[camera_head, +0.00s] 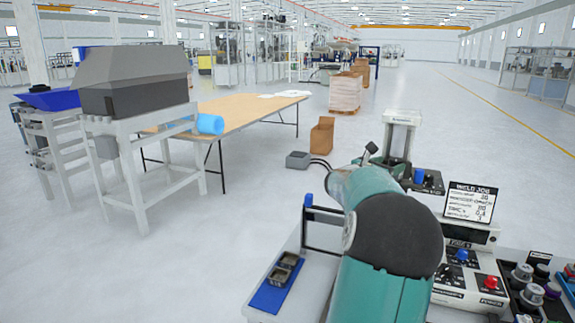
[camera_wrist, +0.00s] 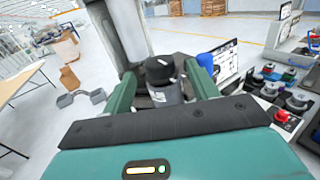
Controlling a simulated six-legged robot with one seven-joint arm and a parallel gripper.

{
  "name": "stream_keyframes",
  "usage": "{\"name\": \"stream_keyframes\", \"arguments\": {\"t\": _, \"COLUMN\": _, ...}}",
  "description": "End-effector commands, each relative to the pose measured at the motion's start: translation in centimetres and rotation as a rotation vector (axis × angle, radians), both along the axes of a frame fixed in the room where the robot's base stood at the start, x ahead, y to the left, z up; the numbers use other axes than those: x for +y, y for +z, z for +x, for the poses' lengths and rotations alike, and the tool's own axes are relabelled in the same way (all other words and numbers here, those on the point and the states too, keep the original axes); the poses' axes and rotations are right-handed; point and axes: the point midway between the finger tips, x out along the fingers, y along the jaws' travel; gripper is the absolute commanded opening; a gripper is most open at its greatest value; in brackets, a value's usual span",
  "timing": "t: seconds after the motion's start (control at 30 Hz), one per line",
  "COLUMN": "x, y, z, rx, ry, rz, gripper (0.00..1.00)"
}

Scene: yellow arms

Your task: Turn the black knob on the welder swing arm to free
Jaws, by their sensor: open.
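The black knob (camera_wrist: 160,70) shows in the wrist view on top of a grey round body, in front of a grey upright column. My gripper (camera_wrist: 161,84) is open, with one green finger to the left of the knob and one to the right. I cannot tell whether either finger touches it. In the head view, my teal arm covers most of the gripper and I cannot make out the knob clearly. The welder's grey column (camera_head: 402,135) stands beyond my arm there.
A weld job sign (camera_head: 470,203) and a panel with a red button (camera_head: 491,282) stand right of my arm. A blue tray (camera_head: 277,284) lies on the bench at left. A grey foot pedal (camera_head: 298,159) is on the floor behind. A wooden-topped table (camera_head: 250,112) stands farther left.

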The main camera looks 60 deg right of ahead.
Motion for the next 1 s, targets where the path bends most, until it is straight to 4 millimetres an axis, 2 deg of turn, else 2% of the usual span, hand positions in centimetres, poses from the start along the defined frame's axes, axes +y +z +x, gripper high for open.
{"name": "stream_keyframes", "arguments": {"t": 0.6, "x": 10.5, "y": 0.0, "z": 3.3, "rx": -0.001, "ry": 0.004, "rz": 0.0, "gripper": 0.59}}
{"name": "stream_keyframes", "arguments": {"t": 1.0, "x": 13.5, "y": 1.4, "z": 9.7, "rx": 0.2, "ry": 0.215, "rz": 0.026, "gripper": 0.59}}
